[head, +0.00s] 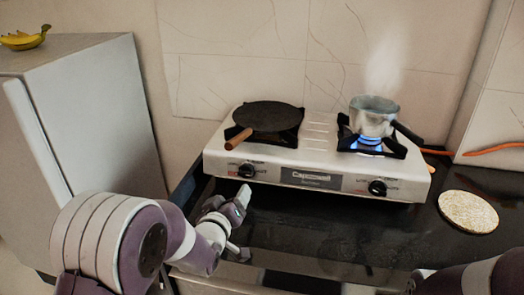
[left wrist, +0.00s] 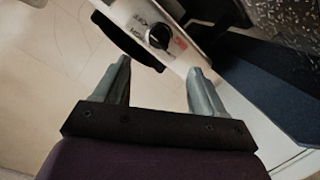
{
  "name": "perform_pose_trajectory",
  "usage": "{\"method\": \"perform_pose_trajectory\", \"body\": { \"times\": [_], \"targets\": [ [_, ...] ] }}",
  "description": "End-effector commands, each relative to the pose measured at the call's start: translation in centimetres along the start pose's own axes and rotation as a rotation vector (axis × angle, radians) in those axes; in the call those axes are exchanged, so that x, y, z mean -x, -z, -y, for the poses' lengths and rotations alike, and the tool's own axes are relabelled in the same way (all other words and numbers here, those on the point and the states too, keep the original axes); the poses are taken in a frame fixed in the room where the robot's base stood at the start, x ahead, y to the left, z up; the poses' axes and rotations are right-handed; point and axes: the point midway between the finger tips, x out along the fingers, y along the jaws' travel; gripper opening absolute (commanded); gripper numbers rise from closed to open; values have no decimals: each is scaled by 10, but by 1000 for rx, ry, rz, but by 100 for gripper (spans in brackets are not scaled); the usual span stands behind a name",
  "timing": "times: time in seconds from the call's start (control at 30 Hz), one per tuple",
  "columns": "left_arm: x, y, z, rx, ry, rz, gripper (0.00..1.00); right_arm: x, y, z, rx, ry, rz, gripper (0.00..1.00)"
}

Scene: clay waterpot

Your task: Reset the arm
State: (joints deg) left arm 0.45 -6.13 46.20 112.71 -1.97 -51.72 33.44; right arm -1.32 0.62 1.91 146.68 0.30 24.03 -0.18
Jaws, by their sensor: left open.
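My left arm reaches in from the lower left in the head view. Its gripper (head: 238,205) is low in front of the stove's left knob, over the counter's front part. In the left wrist view the two grey fingers (left wrist: 157,68) stand apart with nothing between them. The silver two-burner stove (head: 315,181) is beyond the fingers; one of its knobs (left wrist: 158,36) shows past them in the left wrist view. Part of my right arm shows at the lower right of the head view; its fingers are not visible.
A black pan (head: 268,115) with a wooden handle sits on the left burner. A steaming metal pot (head: 372,117) sits over a blue flame on the right burner. A round mat (head: 468,211) lies on the dark counter. A white fridge (head: 90,110) with bananas (head: 24,39) on top stands left.

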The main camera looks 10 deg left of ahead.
Motion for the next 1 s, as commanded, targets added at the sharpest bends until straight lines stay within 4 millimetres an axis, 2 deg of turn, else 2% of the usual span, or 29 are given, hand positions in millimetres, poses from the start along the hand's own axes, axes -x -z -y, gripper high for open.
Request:
{"method": "perform_pose_trajectory", "body": {
  "times": [0.13, 0.23, 0.37, 0.53, 0.57, 0.6, 0.63, 0.7, 0.9, 1.0],
  "targets": [
    [13, -18, 12, -93, 99, 162, 70, 0, 0, 0, 0, 0, 0, 43],
    [44, -44, 29, -215, 208, 395, 70, 0, 0, 0, 0, 0, 0, 43],
    [100, -74, 48, -353, 297, 705, 70, 0, 0, 0, 0, 0, 0, 43],
    [184, -102, 62, -484, 338, 1086, 70, 0, 0, 0, 0, 0, 0, 43],
    [198, -109, 64, -497, 341, 1157, 70, 0, 0, 0, 0, 0, 0, 43],
    [214, -125, 68, -496, 353, 1252, 70, 0, 0, 0, 0, 0, 0, 43],
    [218, -96, 50, -495, 352, 1236, 70, 31, 3, 0, 0, 0, 2, 43],
    [222, -69, 34, -493, 352, 1230, 70, 63, 8, 0, 0, 0, -1, 43],
    [236, -9, -4, -491, 353, 1228, 70, 135, 16, 0, 0, 0, -1, 43],
    [240, 10, -17, -491, 353, 1227, 70, 158, 19, 0, 0, 0, 0, 43]
  ]
}}
